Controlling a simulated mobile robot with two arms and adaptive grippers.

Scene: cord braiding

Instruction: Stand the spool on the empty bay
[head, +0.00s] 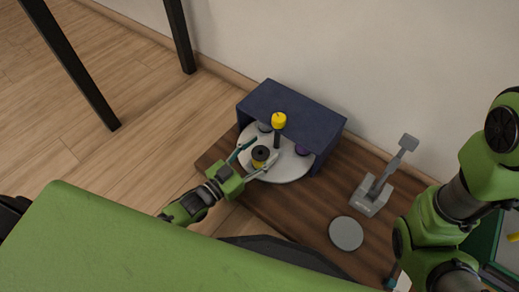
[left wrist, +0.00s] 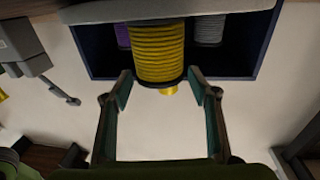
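A spool wound with yellow cord (head: 260,153), with a dark top, stands upright at the near side of a pale round disc (head: 288,172). In the left wrist view the yellow spool (left wrist: 157,52) appears between and just beyond my fingertips. My left gripper (head: 254,159) is open, one finger on each side of this spool; in the left wrist view (left wrist: 161,88) slim gaps show between fingers and cord. I cannot make out an empty bay. My right gripper is mostly hidden or cut off at lower right.
A dark blue hood (head: 293,103) covers the disc's back. A black post with a yellow knob (head: 279,120) rises at its middle. On the wooden board (head: 283,212) stand a grey lever stand (head: 371,195) and a grey round plate (head: 346,233). The wall is close behind.

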